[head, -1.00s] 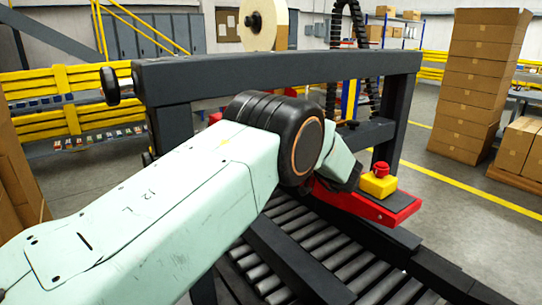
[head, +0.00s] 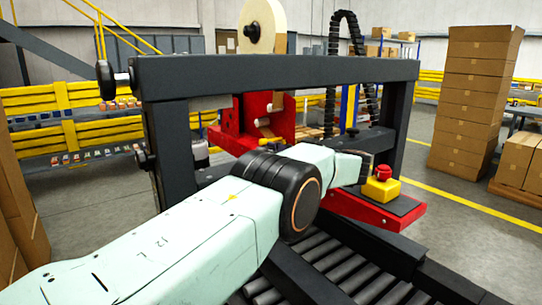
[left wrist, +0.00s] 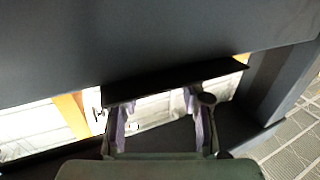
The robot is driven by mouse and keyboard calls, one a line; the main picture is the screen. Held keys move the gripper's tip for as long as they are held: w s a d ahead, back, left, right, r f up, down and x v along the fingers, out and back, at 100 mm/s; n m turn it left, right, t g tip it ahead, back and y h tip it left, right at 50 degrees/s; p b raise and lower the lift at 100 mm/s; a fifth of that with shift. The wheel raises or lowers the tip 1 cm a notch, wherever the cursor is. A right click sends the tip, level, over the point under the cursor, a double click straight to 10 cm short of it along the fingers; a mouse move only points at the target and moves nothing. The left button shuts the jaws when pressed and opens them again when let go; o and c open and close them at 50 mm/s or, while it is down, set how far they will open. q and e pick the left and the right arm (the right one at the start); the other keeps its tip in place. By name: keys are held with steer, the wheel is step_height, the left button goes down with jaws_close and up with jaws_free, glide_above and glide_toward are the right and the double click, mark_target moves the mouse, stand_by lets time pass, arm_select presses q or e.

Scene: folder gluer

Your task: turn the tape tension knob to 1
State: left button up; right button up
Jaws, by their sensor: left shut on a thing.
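My left gripper (head: 366,162) is at the right end of my left arm, beside the right post, left of the red emergency button. In the left wrist view its two fingers (left wrist: 152,98) stand apart and reach a dark flat part (left wrist: 175,82), on which they are shut. I cannot tell whether that part is the tension knob. A tape roll (head: 279,25) with a dark hub (head: 251,30) stands above the beam. A small dark knob (head: 352,132) shows behind my wrist. No scale or number is readable. My right gripper is not in view.
A dark crossbeam (head: 270,70) spans the machine above my arm. A red bracket (head: 225,138) sits behind it. A yellow box with a red button (head: 383,172) stands close right of my gripper. Rollers (head: 330,262) lie below. Stacked cartons (head: 470,90) stand at the right.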

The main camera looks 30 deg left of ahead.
mark_target(272, 148)
arm_select(q)
steer(key=shift+w+r, duration=0.1)
steer(key=shift+r, duration=0.3)
stand_by(0.3)
steer(key=o, duration=1.1)
steer(key=shift+d+f, duration=0.1)
steer(key=shift+d, duration=0.05)
steer(key=shift+f, duration=0.1)
step_height(272, 148, up, 10)
steer(key=shift+f, duration=0.1)
